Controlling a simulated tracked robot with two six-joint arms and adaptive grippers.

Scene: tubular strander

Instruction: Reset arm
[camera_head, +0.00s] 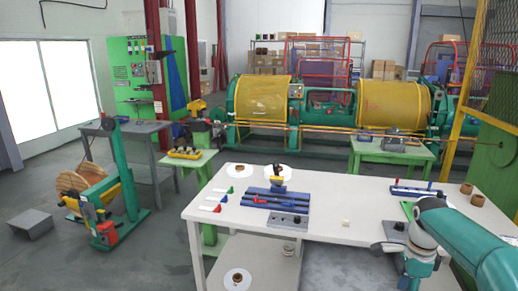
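My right arm (485,252) comes in from the lower right, over the right end of the white table (335,213). Its teal link ends in a grey wrist joint (423,228), with further wrist parts below it running toward the bottom edge. I cannot make out any fingers of my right gripper there, and nothing held shows. My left arm and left gripper are not in this view.
A blue fixture (276,198), coloured markers (216,199) and white discs lie on the left half of the table. Brown rings (477,200) stand at the right. The strander (393,104) runs behind.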

